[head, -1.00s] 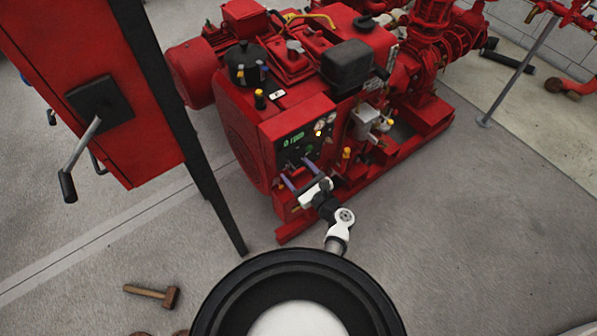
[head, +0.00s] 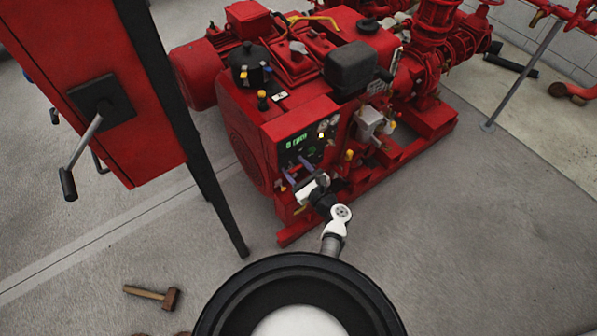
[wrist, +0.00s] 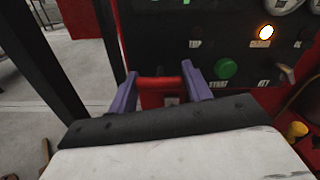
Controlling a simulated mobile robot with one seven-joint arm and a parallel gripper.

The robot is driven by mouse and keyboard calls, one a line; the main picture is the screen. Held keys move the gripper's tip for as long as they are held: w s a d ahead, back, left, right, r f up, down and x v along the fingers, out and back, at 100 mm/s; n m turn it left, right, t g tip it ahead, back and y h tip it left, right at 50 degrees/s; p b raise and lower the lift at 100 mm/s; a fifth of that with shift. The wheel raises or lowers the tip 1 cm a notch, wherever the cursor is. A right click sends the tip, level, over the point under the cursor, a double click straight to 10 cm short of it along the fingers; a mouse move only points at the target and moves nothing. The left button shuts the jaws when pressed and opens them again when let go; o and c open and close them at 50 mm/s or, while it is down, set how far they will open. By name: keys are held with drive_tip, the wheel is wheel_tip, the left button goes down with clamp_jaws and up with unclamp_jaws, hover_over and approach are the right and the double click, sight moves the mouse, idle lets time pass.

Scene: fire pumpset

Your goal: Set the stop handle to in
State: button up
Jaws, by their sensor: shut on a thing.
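The stop handle (wrist: 160,83) is a red bar low on the black control panel in the wrist view, with a small plate below it. My gripper (wrist: 159,76) has its two purple fingers on either side of the red bar, shut on it. In the head view my gripper (head: 298,168) reaches the lower front of the red pump engine, under the panel (head: 308,138).
A lit amber lamp (wrist: 265,32) and a green button (wrist: 226,68) sit above my gripper. A yellow knob (wrist: 297,130) is at right. A red cabinet (head: 135,160) with a lever (head: 82,150) stands left. A hammer (head: 152,295) lies on the floor.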

drive_tip(key=o, duration=1.3)
drive_tip(key=shift+w+a, duration=0.1)
drive_tip(key=shift+a, duration=0.05)
drive_tip(key=shift+o, duration=0.2)
drive_tip(key=b+v, duration=0.2)
drive_tip(key=v, duration=1.2)
drive_tip(key=shift+r, duration=0.1)
